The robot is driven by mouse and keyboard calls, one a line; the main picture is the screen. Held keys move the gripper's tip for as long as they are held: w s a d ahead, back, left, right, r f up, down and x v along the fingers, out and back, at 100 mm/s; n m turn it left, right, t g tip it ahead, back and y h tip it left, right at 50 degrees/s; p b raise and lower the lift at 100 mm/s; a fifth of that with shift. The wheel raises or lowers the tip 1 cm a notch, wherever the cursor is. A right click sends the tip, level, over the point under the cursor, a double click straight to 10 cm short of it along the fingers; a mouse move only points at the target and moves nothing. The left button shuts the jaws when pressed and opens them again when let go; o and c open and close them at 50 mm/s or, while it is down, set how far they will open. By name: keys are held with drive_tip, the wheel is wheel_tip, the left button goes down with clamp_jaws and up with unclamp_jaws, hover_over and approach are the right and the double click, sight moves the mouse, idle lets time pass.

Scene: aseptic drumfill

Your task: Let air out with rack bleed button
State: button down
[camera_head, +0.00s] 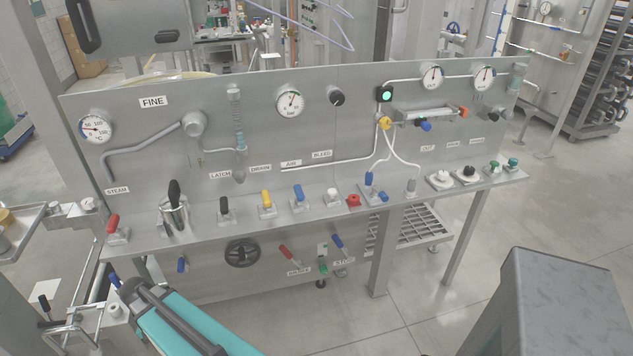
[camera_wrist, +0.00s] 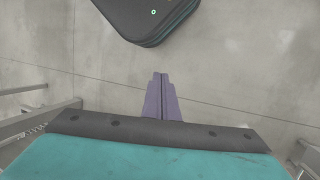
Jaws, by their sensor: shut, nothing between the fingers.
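The rack is a grey steel panel with a ledge of controls. The BLEED label (camera_head: 322,154) is on the panel, right of the AIR label (camera_head: 292,162). I cannot tell for sure that this button belongs to the label. My gripper (camera_wrist: 160,76) shows purple fingers pressed together in the wrist view, empty, over bare floor. In the head view my teal arm is at the bottom left, below the ledge; the fingers cannot be made out there.
Round gauges (camera_head: 289,104) and a lit green lamp (camera_head: 386,95) are on the panel. A handwheel (camera_head: 242,253) hangs below.

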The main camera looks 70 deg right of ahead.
drive_tip(key=w+d+r+m+p, duration=0.1)
drive_tip(key=d+r+m, duration=0.4)
drive_tip(key=r, duration=0.5)
drive_tip(key=w+d+r+m+t+p, duration=0.1)
drive_tip(key=w+d+r+m, duration=0.1)
drive_tip(key=d+r, duration=0.6)
drive_tip(key=w+d+r+m+p, duration=0.1)
drive_tip(key=d+r+m, duration=0.3)
drive_tip(key=r, duration=0.8)
drive_tip(key=s+d+r+m+h+b, duration=0.1)
drive_tip(key=s+d+r+m, duration=0.2)
drive_tip(key=d, duration=0.7)
drive_tip(key=s+d+r+m, duration=0.1)
drive_tip(key=s+d+r, duration=0.25)
drive_tip(key=d, duration=0.55)
drive_tip(key=s+d+r+m, duration=0.1)
drive_tip(key=s+d+r, duration=0.1)
drive_tip(key=s+d, duration=0.3)
drive_tip(key=s+d+r+m+b, duration=0.1)
drive_tip(key=s+d+r, duration=0.1)
drive_tip(key=s+d, duration=0.4)
drive_tip(key=s+d+r+h, duration=0.1)
drive_tip(key=s+d+r, duration=0.1)
drive_tip(key=s+d, duration=0.3)
drive_tip(key=shift+s+d+r+m+b, duration=0.15)
drive_tip(key=shift+d+r+m+b, duration=0.15)
drive_tip(key=shift+m, duration=0.1)
